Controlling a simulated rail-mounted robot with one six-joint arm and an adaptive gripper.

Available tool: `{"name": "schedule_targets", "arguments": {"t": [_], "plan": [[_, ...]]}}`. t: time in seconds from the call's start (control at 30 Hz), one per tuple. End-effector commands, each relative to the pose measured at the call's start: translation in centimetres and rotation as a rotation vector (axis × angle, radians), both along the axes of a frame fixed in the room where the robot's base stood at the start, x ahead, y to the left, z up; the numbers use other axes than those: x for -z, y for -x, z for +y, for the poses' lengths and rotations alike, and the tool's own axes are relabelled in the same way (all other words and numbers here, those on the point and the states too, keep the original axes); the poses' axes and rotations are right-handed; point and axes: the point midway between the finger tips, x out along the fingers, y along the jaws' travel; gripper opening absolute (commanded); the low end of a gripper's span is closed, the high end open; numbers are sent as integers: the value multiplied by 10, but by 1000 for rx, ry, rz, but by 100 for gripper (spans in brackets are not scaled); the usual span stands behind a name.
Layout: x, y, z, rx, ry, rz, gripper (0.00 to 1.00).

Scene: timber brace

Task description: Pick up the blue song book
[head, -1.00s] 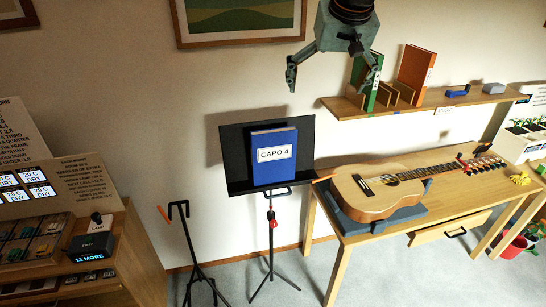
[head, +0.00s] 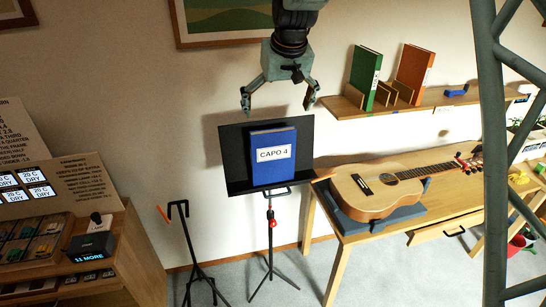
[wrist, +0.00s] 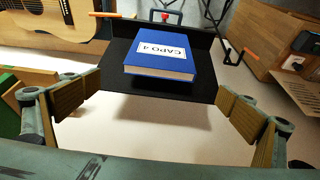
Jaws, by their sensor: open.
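The blue song book (head: 275,166), with a white label reading "CAPO 4", leans on the black music stand (head: 236,158) in the head view. In the wrist view the book (wrist: 161,61) lies between my finger pads and beyond them, on the stand's black plate (wrist: 121,75). My gripper (head: 279,103) is open and empty, pointing down just above the stand's top edge in the head view. Its fingers are spread wider than the book and do not touch it.
A wooden shelf (head: 432,103) holds a green book (head: 364,75) and an orange book (head: 415,70) to the right. A guitar (head: 378,190) lies on a table. A guitar stand (head: 186,247) and a cabinet (head: 130,262) are at left.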

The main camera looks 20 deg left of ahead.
Motion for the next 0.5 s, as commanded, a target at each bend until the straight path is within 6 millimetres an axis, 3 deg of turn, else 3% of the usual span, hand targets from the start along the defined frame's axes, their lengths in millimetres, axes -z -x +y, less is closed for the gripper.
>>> {"name": "schedule_targets", "arguments": {"t": [0.27, 0.5], "plan": [[4, -1, 1, 0, 1, 1, 100], [23, -7, 5, 1, 1, 2, 100]]}}
